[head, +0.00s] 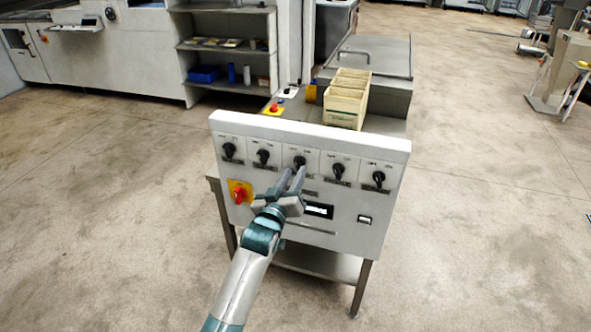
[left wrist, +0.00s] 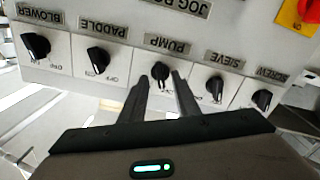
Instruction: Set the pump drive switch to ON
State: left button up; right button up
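The pump drive switch (head: 299,162) is a black rotary knob, the middle one in a row on the white control panel (head: 345,216). It shows under the PUMP label in the left wrist view (left wrist: 160,71), where the panel appears upside down. My left gripper (head: 296,171) is in front of the panel at this knob. In the left wrist view its fingers (left wrist: 160,79) are apart, with the knob between or just beyond their tips; I cannot tell whether they touch it. The knob's ON/OFF marks are too small to read surely. My right gripper is not in view.
Similar black knobs sit on both sides, PADDLE (left wrist: 98,60) and SIEVE (left wrist: 215,87) nearest. A red knob on a yellow plate (head: 239,192) is at the panel's lower left. A small display (head: 319,210) is below the row. A wooden crate (head: 346,99) stands behind.

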pick_arm(q)
jog(key=shift+x, duration=1.05)
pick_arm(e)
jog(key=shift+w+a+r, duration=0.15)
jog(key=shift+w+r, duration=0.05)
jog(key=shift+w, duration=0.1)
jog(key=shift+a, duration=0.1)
pick_arm(q)
grip_shut()
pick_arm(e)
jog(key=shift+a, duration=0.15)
pick_arm(q)
jog(key=shift+a+m, duration=0.1)
jog(key=shift+m, duration=0.4)
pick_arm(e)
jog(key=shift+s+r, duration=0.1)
pick_arm(q)
jog(key=m+p, duration=0.1)
jog(key=m, duration=0.2)
jog(key=shift+m, duration=0.3)
jog(key=m, duration=0.4)
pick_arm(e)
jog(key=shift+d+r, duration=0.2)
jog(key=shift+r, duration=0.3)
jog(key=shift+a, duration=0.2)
